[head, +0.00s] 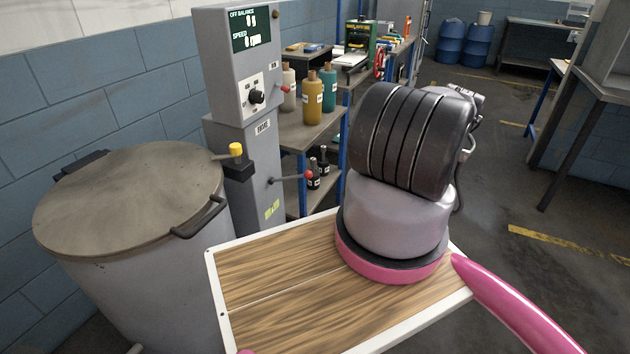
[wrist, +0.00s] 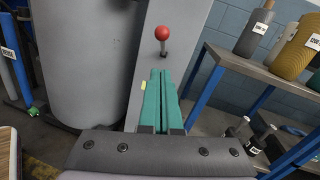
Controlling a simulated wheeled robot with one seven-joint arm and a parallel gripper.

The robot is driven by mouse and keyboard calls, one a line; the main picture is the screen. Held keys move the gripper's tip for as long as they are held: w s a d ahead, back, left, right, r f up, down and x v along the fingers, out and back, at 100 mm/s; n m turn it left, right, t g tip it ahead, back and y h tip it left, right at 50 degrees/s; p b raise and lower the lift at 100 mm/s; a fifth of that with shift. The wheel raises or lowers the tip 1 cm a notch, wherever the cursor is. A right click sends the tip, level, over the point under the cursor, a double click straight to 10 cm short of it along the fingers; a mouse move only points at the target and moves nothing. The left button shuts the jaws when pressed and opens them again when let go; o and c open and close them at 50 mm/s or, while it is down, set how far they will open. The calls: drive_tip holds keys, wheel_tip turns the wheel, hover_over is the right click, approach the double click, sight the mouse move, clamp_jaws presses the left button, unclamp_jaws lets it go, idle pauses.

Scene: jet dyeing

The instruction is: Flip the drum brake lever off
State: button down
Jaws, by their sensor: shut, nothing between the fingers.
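A grey control column (head: 262,165) stands left of my arm in the head view. A lever with a red ball (head: 308,175) sticks out of its right side, its rod roughly level. The red ball also shows in the wrist view (wrist: 162,33), just beyond the fingertips and apart from them. A yellow-topped lever (head: 236,150) sits on the column's left side. My gripper (wrist: 161,73) has green fingers, shut together and empty, pointing at the column below the red ball. My arm hides the gripper in the head view.
A large lidded drum (head: 135,200) stands left of the column. Shelving with bottles (head: 312,100) stands close on the right of the column; its blue leg (wrist: 205,97) is near the fingers in the wrist view. Open floor lies at the right.

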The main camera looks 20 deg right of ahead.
drive_tip(key=f, duration=0.1)
drive_tip(key=t, duration=0.1)
drive_tip(key=f+m, duration=0.1)
drive_tip(key=shift+s+a+f, duration=0.3)
drive_tip(key=r+x, duration=0.2)
drive_tip(key=x, duration=1.1)
drive_tip(key=shift+r, duration=0.4)
drive_tip(key=shift+s+d, duration=0.1)
drive_tip(key=shift+h, duration=0.3)
